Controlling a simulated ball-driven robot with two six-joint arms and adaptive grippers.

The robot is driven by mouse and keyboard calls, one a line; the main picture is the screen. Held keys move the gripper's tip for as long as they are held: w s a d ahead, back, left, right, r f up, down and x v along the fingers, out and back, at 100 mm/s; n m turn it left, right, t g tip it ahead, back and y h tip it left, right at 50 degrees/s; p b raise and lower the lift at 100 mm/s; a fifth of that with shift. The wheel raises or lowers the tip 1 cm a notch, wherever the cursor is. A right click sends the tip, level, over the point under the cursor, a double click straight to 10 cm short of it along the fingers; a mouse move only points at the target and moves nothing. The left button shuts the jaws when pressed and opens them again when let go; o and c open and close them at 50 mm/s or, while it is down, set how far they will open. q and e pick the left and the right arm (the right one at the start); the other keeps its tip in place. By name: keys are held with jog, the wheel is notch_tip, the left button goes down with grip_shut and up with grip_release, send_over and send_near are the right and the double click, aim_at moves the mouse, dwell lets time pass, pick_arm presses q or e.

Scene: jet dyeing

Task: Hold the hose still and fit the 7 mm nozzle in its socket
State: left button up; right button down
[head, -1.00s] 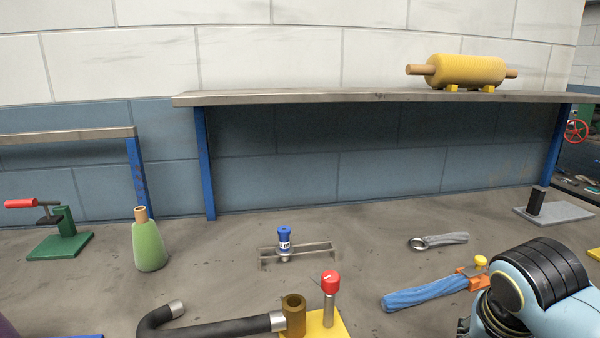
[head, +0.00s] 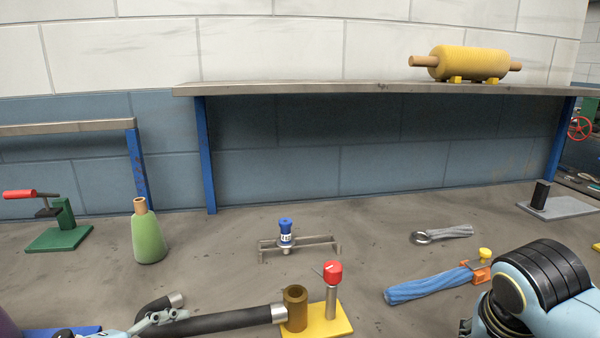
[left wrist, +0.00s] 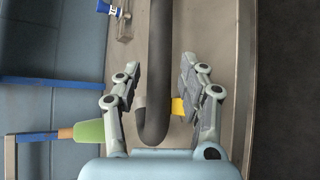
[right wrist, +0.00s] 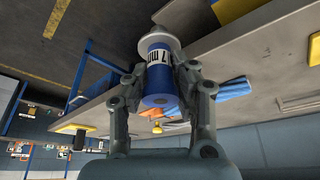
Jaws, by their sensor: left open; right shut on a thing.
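The black hose (head: 225,320) lies on the bench, a metal collar on its bent end and another against the brown socket (head: 295,308), which stands upright on a yellow base (head: 330,320). My left gripper (head: 165,318) is at the bent end; in the left wrist view it (left wrist: 160,80) is open, its fingers on either side of the hose (left wrist: 159,60), apparently not touching it. In the right wrist view my right gripper (right wrist: 164,75) is shut on the blue 7 mm nozzle (right wrist: 158,80), which has a pale tip. The head view does not show this gripper's fingers.
Another blue nozzle (head: 286,232) stands in a metal rack (head: 320,241); its label is unreadable. A red-knobbed post (head: 332,274) stands beside the socket.

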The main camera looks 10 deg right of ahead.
aim_at(197, 327)
pick_arm(q)
jog(key=b+x, duration=0.3)
jog(key=x, duration=0.2)
jog(key=shift+w+d+f, duration=0.2)
jog(key=shift+d+f, duration=0.05)
jog(key=shift+f, duration=0.05)
pick_arm(e)
notch_tip(197, 327, down, 4)
jog(key=shift+s+r, duration=0.1)
pick_arm(q)
jog(key=shift+w+d, duration=0.2)
jog(key=shift+d, duration=0.05)
grip_shut()
